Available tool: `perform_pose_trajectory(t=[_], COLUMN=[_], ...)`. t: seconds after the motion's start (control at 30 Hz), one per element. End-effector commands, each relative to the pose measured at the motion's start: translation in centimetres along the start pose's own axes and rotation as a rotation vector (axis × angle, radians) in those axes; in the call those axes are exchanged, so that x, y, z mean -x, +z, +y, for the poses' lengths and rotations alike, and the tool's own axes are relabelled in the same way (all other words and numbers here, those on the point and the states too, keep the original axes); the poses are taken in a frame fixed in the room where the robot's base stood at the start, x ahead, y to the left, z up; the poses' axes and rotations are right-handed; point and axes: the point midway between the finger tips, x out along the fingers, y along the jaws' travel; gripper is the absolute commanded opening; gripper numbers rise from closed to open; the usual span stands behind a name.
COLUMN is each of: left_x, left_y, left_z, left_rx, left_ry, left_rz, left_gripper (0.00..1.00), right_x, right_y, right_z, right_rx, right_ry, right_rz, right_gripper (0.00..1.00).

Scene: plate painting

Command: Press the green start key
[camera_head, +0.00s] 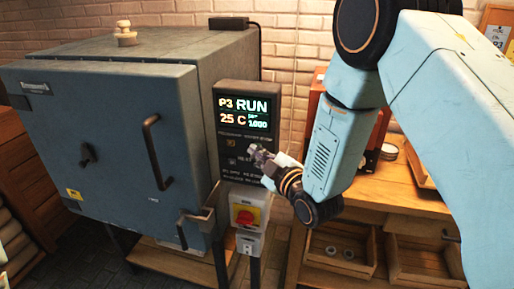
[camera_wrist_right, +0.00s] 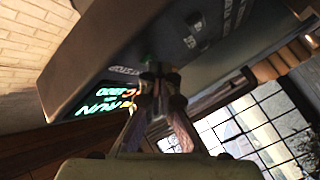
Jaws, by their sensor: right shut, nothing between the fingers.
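The control panel (camera_head: 247,110) stands at the right side of the blue-grey kiln (camera_head: 110,135). Its lit display (camera_head: 243,113) reads P3 RUN, 25 C and a set value of about 1000. My right gripper (camera_head: 256,155) is shut and empty, with its fingertips at the panel's key area below the display. In the wrist view the shut fingertips (camera_wrist_right: 160,78) are against or very near the panel face. A small green spot, seemingly the green start key (camera_wrist_right: 149,60), shows just beyond them. In the head view the gripper hides that key. I cannot tell whether they touch. My left gripper is not in view.
A red and yellow rotary switch (camera_head: 244,214) sits below the panel. The kiln door has a dark handle (camera_head: 157,151) and is shut. A wooden bench (camera_head: 400,192) with open drawers stands to the right, behind my right arm.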

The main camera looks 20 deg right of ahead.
Motion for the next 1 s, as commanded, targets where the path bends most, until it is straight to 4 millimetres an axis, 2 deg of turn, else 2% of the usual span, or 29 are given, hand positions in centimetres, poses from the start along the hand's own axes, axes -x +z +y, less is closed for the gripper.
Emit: perform_pose_trajectory(t=[0.87,1.0], left_x=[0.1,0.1], left_y=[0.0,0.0], left_z=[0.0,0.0], left_rx=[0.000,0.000], left_ry=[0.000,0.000], left_rz=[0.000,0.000], left_gripper=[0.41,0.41], right_x=[1.2,1.9], right_y=[-0.9,-1.4], right_z=[-0.8,-1.4], right_rx=[0.000,0.000], right_ry=[0.000,-0.003], right_rz=[0.001,0.000], right_gripper=[0.00,0.00])
